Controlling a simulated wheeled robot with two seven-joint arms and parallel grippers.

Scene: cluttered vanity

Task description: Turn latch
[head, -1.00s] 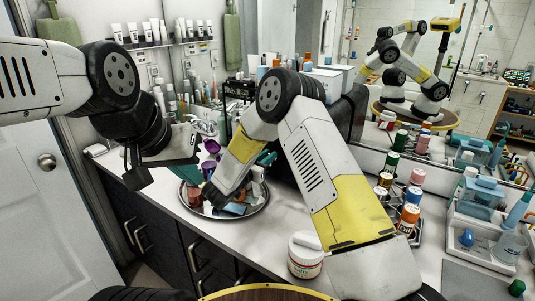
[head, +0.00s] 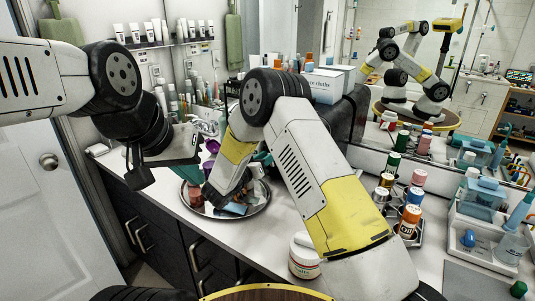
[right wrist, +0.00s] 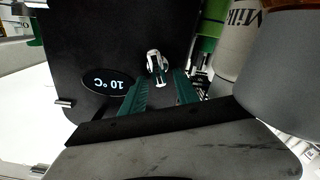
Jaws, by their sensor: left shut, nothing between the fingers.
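A small silver-white latch (right wrist: 157,66) stands out from a dark flat panel (right wrist: 110,35) in the right wrist view. The panel has an oval display (right wrist: 107,82) reading "10 °C" upside down. My right gripper (right wrist: 160,75) is open, its green fingers pointing at the panel with the latch in the gap near their tips; I cannot tell whether they touch it. In the head view my right forearm hides most of that gripper and the latch. My left gripper (head: 189,171) is shut and empty, over the left part of the counter.
A round tray (head: 262,207) with small items lies under my right forearm. A white jar (head: 303,268) stands close to my right arm. Several bottles (head: 410,215) stand at the right. In the right wrist view a can marked "Milk" (right wrist: 237,45) and a grey cylinder (right wrist: 285,75) crowd the right side.

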